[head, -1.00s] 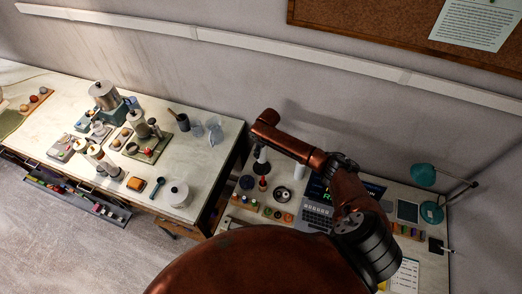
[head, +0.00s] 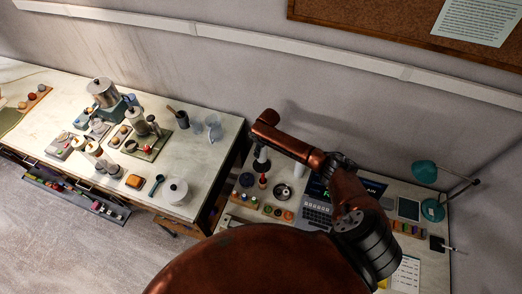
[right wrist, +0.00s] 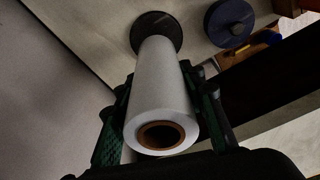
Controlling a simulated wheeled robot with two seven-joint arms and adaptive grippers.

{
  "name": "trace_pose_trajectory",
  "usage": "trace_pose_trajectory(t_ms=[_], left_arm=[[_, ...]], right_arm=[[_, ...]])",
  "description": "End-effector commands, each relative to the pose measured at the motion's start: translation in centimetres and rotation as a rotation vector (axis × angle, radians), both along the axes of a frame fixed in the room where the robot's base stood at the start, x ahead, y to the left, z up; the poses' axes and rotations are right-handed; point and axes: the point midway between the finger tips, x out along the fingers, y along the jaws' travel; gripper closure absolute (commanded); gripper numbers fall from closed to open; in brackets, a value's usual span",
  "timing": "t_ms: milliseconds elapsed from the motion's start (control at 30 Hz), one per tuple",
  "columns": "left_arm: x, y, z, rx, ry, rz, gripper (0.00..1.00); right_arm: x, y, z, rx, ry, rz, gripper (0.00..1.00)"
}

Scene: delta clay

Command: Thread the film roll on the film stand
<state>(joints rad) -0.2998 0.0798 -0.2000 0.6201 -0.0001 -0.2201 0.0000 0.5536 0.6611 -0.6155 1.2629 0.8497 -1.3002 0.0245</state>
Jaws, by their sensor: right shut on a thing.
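The white film roll (right wrist: 160,95) has a brown core whose open end faces the right wrist camera. My right gripper (right wrist: 158,88) is shut on it, with a green-black finger on either side. Beyond the roll's far end is a dark round disc (right wrist: 158,22), which looks like the film stand's base. No post shows inside the dark core, so I cannot tell whether the roll is around one. In the head view my right gripper (head: 262,147) hangs over the left back of the desk, above the dark base (head: 261,165); the roll is mostly hidden there. My left gripper is out of view.
A blue spool (right wrist: 230,22) lies near the dark disc. A teal lamp (head: 428,175) stands right. A wall rises behind.

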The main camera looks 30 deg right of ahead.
Motion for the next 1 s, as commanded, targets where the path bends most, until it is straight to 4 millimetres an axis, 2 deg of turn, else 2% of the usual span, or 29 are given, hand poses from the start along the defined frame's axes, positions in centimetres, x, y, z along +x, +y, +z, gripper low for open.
trace_pose_trajectory(t_ms=[33,67,333,533,700,1000], left_arm=[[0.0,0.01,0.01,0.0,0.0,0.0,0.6],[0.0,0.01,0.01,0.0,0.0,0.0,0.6],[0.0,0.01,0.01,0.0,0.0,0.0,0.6],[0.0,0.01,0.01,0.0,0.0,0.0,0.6],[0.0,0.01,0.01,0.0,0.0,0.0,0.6],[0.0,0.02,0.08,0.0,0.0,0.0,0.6]], right_arm=[[0.04,0.02,0.06,0.0,-0.001,0.0,0.92],[0.05,0.02,0.06,0.0,-0.001,0.0,0.62],[0.04,0.03,0.05,0.0,-0.001,0.0,0.43],[0.02,0.03,0.03,0.0,-0.001,0.0,0.42],[-0.02,0.02,-0.01,0.001,0.0,0.0,0.31],[0.01,0.03,0.08,0.001,0.0,0.0,0.31]])
